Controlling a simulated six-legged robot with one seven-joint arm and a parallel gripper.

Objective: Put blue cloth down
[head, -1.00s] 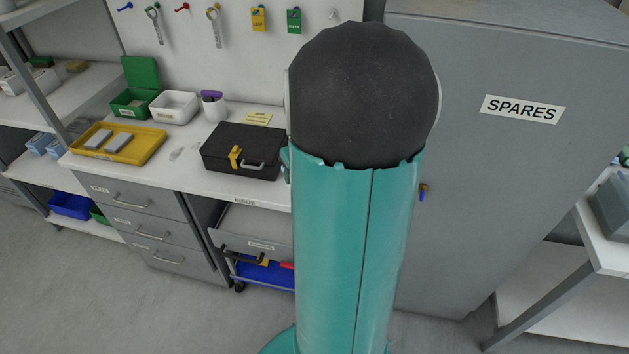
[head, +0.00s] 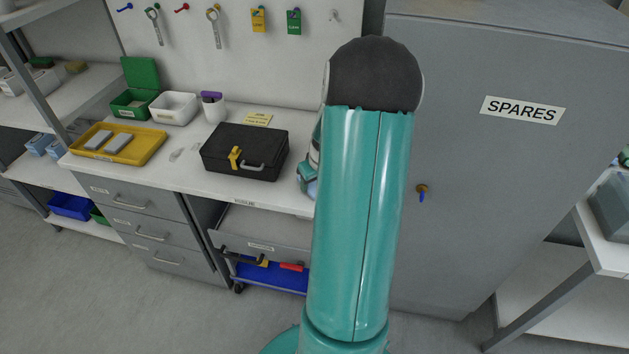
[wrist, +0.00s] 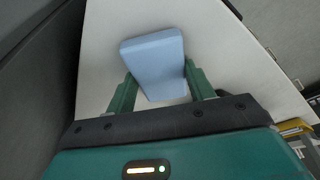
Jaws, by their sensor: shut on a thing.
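The blue cloth (wrist: 155,60) is a light blue folded block in the wrist view. My gripper (wrist: 160,88) is shut on it, one green finger on each side. The white bench top lies beyond the cloth in the wrist view; I cannot tell whether the cloth touches it. In the head view my teal arm hides most of the gripper, and only a bit of pale blue (head: 312,188) shows at the arm's left edge, over the bench's right end.
The white bench top (head: 190,178) holds a black case (head: 244,152), a yellow tray (head: 118,146), a white bin and a cup. The grey SPARES cabinet (head: 500,200) stands close on the right. A drawer (head: 265,228) below is partly open.

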